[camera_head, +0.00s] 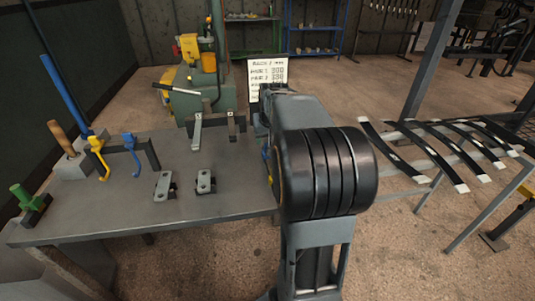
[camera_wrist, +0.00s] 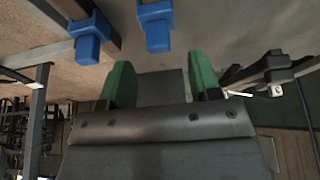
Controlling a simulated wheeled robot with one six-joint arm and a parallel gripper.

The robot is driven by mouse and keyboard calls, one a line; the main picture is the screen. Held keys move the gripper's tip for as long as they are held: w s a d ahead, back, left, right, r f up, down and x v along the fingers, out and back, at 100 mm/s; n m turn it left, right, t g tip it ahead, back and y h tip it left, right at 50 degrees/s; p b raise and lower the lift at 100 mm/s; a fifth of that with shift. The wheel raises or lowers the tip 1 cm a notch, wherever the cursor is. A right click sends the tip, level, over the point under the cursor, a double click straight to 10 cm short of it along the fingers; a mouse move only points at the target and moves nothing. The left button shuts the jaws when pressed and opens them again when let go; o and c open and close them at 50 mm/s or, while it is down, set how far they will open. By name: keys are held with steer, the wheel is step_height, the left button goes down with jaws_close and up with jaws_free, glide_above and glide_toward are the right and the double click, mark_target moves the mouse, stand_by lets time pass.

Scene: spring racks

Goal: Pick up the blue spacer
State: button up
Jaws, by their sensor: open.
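In the wrist view my gripper (camera_wrist: 158,62) is open, with its two green fingers apart and nothing seen between them. Beyond the fingertips are two blue block-like pieces. One blue piece (camera_wrist: 155,25) lies above the gap between the fingers, and the other blue piece (camera_wrist: 88,38) is to the left at the end of a dark bar. Both appear apart from the fingers. I cannot tell which, if either, is the blue spacer. In the head view my arm hides the gripper and what lies in front of it.
A rack of dark leaf springs (camera_head: 440,155) stands right. The bench's front middle is clear.

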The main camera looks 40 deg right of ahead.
steer(key=x, duration=0.5)
steer(key=shift+s+b, duration=0.2)
steer(key=shift+b, duration=0.15)
steer(key=shift+c, duration=0.4)
steer(key=c, duration=0.7)
steer(key=shift+r, duration=0.4)
step_height(320, 180, up, 2)
steer(key=shift+r+p, duration=0.1)
steer(key=shift+p, duration=0.2)
steer(key=s+d+r, duration=0.1)
steer(key=r, duration=0.1)
steer(key=s+r, duration=0.1)
steer(key=s+d+r+p, duration=0.1)
steer(key=r, duration=0.1)
steer(key=shift+s+d+r, duration=0.3)
steer(key=shift+s+r, duration=0.05)
steer(key=shift+s, duration=0.05)
jaws_close()
steer(key=s+d+r, duration=0.4)
steer(key=s+d, duration=0.1)
steer(key=s, duration=0.2)
steer(key=shift+s, duration=0.4)
